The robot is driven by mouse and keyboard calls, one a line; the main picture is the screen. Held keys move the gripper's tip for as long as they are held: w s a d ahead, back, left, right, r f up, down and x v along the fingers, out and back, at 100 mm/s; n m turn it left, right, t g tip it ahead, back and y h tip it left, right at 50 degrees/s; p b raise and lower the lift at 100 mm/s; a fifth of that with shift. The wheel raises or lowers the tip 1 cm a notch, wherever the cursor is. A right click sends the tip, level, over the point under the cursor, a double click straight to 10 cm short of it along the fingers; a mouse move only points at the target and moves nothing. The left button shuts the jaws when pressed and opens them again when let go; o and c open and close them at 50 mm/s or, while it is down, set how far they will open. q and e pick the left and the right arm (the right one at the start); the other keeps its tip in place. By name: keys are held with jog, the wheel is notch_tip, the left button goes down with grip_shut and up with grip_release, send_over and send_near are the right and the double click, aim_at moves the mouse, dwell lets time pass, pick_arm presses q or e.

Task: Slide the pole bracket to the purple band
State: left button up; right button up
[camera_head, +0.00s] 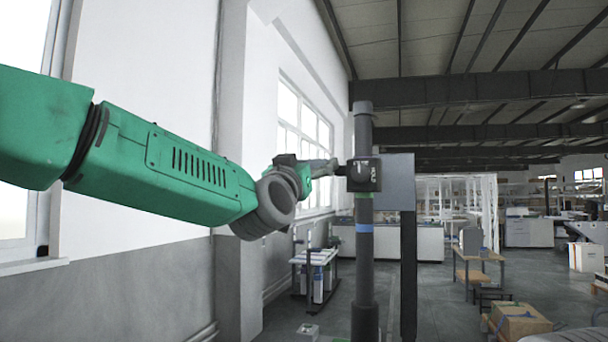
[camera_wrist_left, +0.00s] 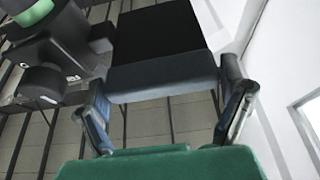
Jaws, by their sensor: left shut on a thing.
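The pole bracket (camera_head: 364,174) is a black block with small white lettering, around an upright grey pole (camera_head: 364,275). A blue band (camera_head: 364,228) circles the pole below it; no purple band shows in either view. My left gripper (camera_head: 336,167) reaches the bracket's left side. In the left wrist view my left gripper (camera_wrist_left: 165,105) has its fingers on both sides of a dark block (camera_wrist_left: 160,77), shut on the bracket's handle part. The bracket's lettered body (camera_wrist_left: 72,68) is at upper left there, near a green ring (camera_wrist_left: 36,12). My right gripper is out of view.
A grey panel (camera_head: 397,182) on a dark post (camera_head: 409,280) stands just behind the pole, to the right. A white wall with windows (camera_head: 305,112) runs along the left. Low carts and benches (camera_head: 480,268) stand farther back.

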pick_arm(q)
jog(key=shift+a+r, duration=0.15)
jog(key=o, duration=1.4)
jog(key=shift+o, duration=0.2)
jog(key=shift+w+d+f, duration=0.2)
jog(key=shift+w+f, duration=0.05)
jog(key=shift+w, duration=0.05)
jog(key=shift+s+f, duration=0.1)
jog(key=shift+s, duration=0.3)
jog(key=v, duration=1.1)
jog(key=shift+f, duration=0.2)
jog(key=shift+w+a, duration=0.1)
